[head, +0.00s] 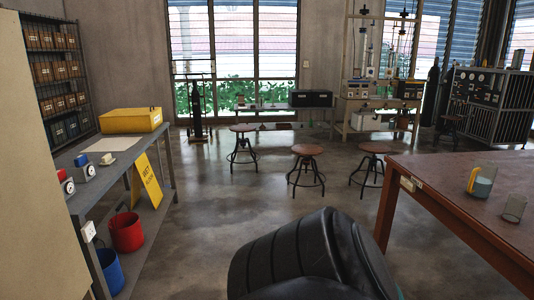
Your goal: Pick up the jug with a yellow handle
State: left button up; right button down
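The jug with a yellow handle (484,186) stands upright on the reddish-brown table (433,175) at the right. It looks clear, with something grey-blue inside, and its yellow handle is on its left side. A plain clear beaker or glass (514,208) stands to its right and a little nearer, apart from it. Neither of my grippers shows in the head view.
A grey bench (118,165) at the left holds a yellow box (131,120) and small dial instruments. A yellow floor sign (147,181) leans there, near red (126,233) and blue buckets. Several stools (306,151) stand mid-floor. Open floor lies between bench and table.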

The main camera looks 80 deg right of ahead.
aim_at(483, 172)
jog(key=z, duration=4)
